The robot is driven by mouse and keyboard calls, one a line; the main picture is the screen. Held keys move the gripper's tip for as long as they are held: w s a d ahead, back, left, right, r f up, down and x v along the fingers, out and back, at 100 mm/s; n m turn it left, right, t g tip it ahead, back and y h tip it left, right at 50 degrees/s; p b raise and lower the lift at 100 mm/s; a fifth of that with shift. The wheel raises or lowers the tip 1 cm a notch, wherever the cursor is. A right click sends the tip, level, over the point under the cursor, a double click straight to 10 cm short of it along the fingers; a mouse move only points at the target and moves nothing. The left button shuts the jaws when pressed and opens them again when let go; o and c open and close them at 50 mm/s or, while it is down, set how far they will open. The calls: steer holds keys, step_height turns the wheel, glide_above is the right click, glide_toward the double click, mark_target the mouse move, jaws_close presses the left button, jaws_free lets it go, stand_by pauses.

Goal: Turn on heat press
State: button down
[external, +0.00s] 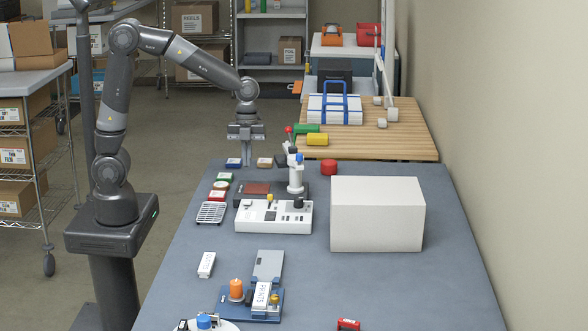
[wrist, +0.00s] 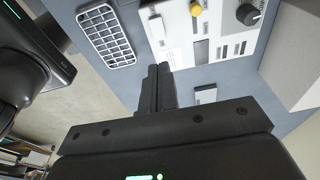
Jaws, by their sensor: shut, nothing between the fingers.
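A white control box (external: 250,218) stands on the blue-grey table, with a yellow knob and a black dial on top. It also shows at the top of the wrist view (wrist: 175,42), with the yellow knob (wrist: 195,9), the black dial (wrist: 248,14) and several small switches. A dark plate with a brown-red pad (external: 257,188) lies behind it, beside a white upright (external: 296,177) with a red-tipped lever. No label reads as heat press. My gripper (external: 246,163) is shut and empty, pointing down above the table behind the box. Its fingers (wrist: 159,70) show in the wrist view.
A large white block (external: 377,214) stands right of the box. A wire rack (external: 211,213) lies to its left, also in the wrist view (wrist: 106,36). Small coloured pads lie nearby. An orange cylinder (external: 236,289) and a blue fixture stand in front. The table's right front is mostly clear.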

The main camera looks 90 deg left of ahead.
mark_target(247, 202)
steer(key=f, duration=0.3)
steer(key=d+f, duration=0.1)
steer(key=f, duration=0.6)
steer(key=shift+d+f, duration=0.25)
steer(key=shift+f, duration=0.15)
steer(key=shift+f, duration=0.15)
steer(key=shift+d+f, duration=0.1)
steer(key=shift+a, duration=0.9)
steer(key=shift+r, duration=0.25)
step_height(247, 202, up, 14)
steer(key=a, duration=0.1)
steer(key=shift+a+f, duration=0.2)
steer(key=shift+a, duration=0.2)
